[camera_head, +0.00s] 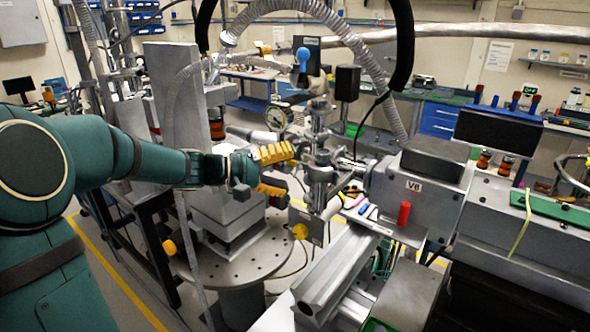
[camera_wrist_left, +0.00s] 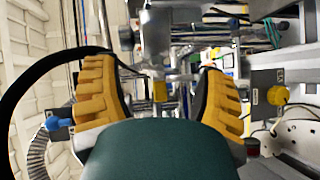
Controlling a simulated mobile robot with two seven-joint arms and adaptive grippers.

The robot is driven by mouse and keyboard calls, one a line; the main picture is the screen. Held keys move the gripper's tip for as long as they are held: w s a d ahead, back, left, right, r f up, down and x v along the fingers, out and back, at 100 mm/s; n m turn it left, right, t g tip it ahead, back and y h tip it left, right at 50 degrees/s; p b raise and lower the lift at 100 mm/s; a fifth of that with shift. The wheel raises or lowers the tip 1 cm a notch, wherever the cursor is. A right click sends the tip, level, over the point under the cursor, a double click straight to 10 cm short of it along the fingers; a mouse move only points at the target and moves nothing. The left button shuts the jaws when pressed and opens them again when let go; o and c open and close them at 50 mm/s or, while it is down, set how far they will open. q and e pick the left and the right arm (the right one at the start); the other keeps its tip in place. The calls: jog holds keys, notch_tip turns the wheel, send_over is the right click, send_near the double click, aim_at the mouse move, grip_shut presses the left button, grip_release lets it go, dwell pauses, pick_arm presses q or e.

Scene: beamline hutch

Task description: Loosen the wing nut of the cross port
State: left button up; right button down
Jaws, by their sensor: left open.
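The cross port (camera_head: 319,150) is an upright metal fitting with clamped flanges in the middle of the head view. In the left wrist view its metal parts (camera_wrist_left: 158,50) lie beyond the fingers. A small yellow piece (camera_wrist_left: 160,91) shows between the fingers there; I cannot tell whether it is the wing nut. My left gripper (camera_head: 292,170) has ribbed yellow fingers spread apart, just left of the cross port. The same gripper (camera_wrist_left: 155,78) looks open and grips nothing in the wrist view. My right gripper is in neither view.
A round gauge (camera_head: 275,118) stands behind the fingers. A yellow knob (camera_head: 300,231) is below them, and a blue-handled part (camera_head: 303,58) is above. The grey V8 housing (camera_head: 410,190) closes off the right side. A round perforated plate (camera_head: 250,272) lies below. Hoses hang overhead.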

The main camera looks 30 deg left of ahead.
pick_arm(q)
jog(key=shift+x, duration=1.05)
jog(key=c, duration=1.2)
